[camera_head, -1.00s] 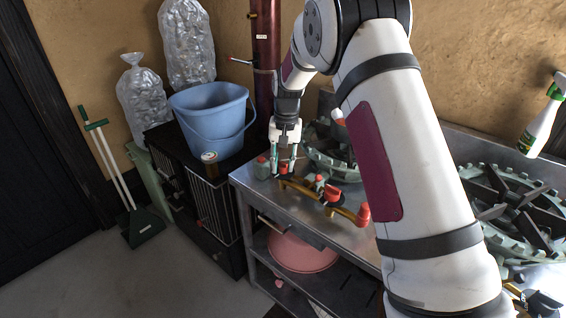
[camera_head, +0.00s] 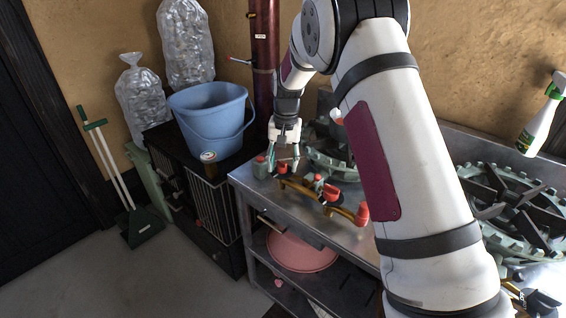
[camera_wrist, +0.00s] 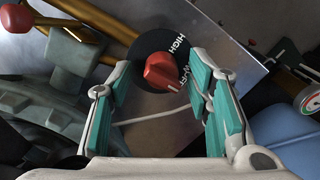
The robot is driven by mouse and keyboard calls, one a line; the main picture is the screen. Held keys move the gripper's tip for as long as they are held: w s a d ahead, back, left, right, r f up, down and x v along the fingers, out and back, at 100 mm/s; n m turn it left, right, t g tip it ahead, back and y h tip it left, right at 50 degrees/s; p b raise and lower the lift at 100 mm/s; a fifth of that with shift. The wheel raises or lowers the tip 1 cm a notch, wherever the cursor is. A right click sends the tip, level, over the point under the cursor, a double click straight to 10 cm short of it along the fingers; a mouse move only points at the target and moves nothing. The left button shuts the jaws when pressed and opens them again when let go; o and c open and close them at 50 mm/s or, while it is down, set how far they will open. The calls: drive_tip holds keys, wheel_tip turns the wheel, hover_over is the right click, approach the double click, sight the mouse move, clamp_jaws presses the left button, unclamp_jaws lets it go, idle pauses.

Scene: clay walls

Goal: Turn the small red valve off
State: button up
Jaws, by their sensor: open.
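The small red valve (camera_wrist: 168,72) is a red knob with a pale pointer mark on a round black dial (camera_wrist: 160,42) lettered HIGH. In the wrist view it lies between and just beyond my two green-padded fingers, with a visible gap on each side. In the head view the red knob (camera_head: 282,169) is at the end of a brass pipe (camera_head: 298,186) on the metal bench. My gripper (camera_head: 284,163) points down over it, open and empty. Whether a fingertip touches the dial cannot be told.
More red-topped fittings (camera_head: 331,192) stand along the pipe to the right, with a taller red one (camera_head: 362,214) at its end. Green burner rings (camera_head: 500,200) and a blue bucket (camera_head: 210,118) flank the bench area.

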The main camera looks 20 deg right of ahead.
sight(285, 166)
wheel_tip(285, 166, up, 12)
drive_tip(key=shift+d, duration=0.35)
drive_tip(key=shift+s, duration=0.1)
drive_tip(key=s+r+n+t+p, duration=0.2)
drive_tip(key=s+r+p, duration=0.3)
drive_tip(key=s+r, duration=1.4)
drive_tip(key=s+n+t+p, duration=0.2)
drive_tip(key=s+p, duration=0.3)
drive_tip(key=s, duration=2.1)
drive_tip(key=shift+s+a+f+n+h+p, duration=0.3)
drive_tip(key=shift+f+p, duration=0.05)
drive_tip(key=shift+f, duration=0.05)
